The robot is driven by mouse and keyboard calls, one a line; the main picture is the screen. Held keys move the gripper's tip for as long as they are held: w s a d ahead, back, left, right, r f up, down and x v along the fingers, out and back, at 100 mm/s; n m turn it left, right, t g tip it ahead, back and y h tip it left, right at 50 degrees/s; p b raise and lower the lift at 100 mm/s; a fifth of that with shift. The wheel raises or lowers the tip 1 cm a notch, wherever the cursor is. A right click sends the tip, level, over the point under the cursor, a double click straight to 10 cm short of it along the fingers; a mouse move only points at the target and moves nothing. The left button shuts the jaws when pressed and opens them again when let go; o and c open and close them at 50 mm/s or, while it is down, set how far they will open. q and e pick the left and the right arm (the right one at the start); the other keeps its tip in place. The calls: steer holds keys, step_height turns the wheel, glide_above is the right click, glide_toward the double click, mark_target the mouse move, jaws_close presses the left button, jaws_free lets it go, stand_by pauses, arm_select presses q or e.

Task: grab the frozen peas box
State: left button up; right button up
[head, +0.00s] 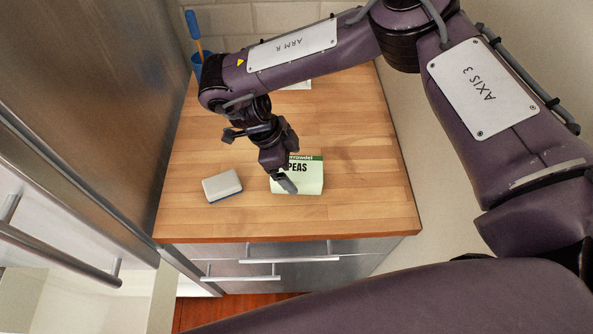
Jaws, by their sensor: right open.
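The frozen peas box (310,180), pale green with a dark green band and the word PEAS, lies on the wooden counter (365,205). My right gripper (287,180) is over the left part of the box and hides some of it. Its jaws are open; I cannot tell whether a finger touches the box. My left gripper is not in view.
A grey and white sponge-like block (222,186) lies left of the box. A blue container (197,62) with a blue-handled tool (194,28) stands at the back left. Steel drawers (285,262) are below the counter's front edge. A tall steel front (95,90) bounds the left.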

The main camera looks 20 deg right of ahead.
mark_target(296, 168)
steer(key=x, duration=0.3)
steer(key=shift+s+d+f+p, duration=0.1)
steer(key=shift+s+d+p, duration=0.15)
steer(key=shift+d+p, duration=0.15)
steer(key=shift+w+f, duration=0.1)
steer(key=shift+f, duration=0.2)
steer(key=shift+f, duration=0.25)
steer(key=c, duration=1.2)
steer(key=shift+c, duration=0.6)
steer(key=shift+r, duration=0.15)
